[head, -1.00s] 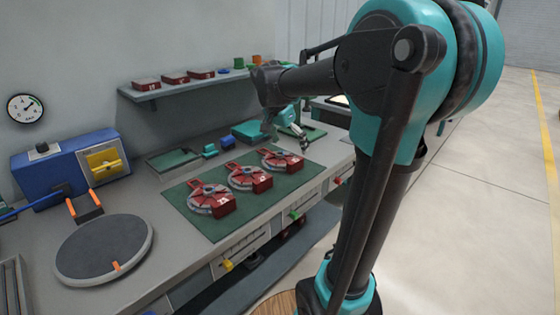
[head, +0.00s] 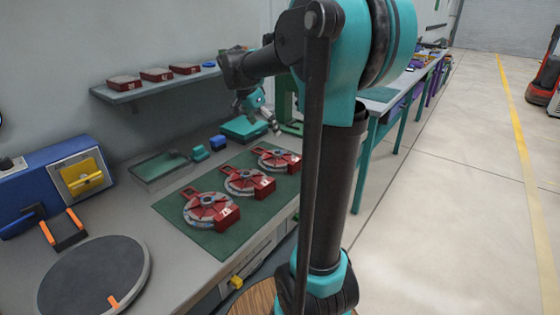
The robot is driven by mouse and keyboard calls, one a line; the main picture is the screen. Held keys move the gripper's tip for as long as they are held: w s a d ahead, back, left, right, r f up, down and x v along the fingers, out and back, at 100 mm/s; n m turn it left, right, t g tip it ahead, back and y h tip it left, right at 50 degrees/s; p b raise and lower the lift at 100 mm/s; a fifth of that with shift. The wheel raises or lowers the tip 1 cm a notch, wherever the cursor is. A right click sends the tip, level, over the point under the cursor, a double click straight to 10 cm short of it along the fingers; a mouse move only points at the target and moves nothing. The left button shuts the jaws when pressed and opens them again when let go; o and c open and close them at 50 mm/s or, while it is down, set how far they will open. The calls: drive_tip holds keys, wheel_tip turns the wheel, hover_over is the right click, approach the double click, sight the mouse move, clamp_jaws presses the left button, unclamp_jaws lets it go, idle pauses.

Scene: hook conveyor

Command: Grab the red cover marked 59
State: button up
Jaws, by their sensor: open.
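Three red covers with round grey-and-red discs lie in a row on a green mat (head: 183,238): the near one (head: 228,214), the middle one (head: 264,186) and the far one (head: 290,163). Each has a small white number on its red block. The numbers are too small to read, so I cannot tell which is 59. More red covers sit on the wall shelf, the left one (head: 124,83), the middle one (head: 157,75) and the right one (head: 186,69); no number is readable there. My gripper (head: 258,116) is open and empty, above the bench behind the far cover.
A teal box (head: 243,128) and a blue block (head: 218,143) stand behind the mat. A round dark turntable (head: 92,281) and a blue machine (head: 40,192) are on the left. Open floor (head: 450,210) lies right of the bench.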

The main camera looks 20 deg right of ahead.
sight(276, 154)
drive_tip(key=x, duration=1.3)
drive_tip(key=shift+a, duration=0.1)
drive_tip(key=shift+s+a, duration=0.1)
drive_tip(key=shift+s, duration=0.1)
clamp_jaws()
idle(0.4)
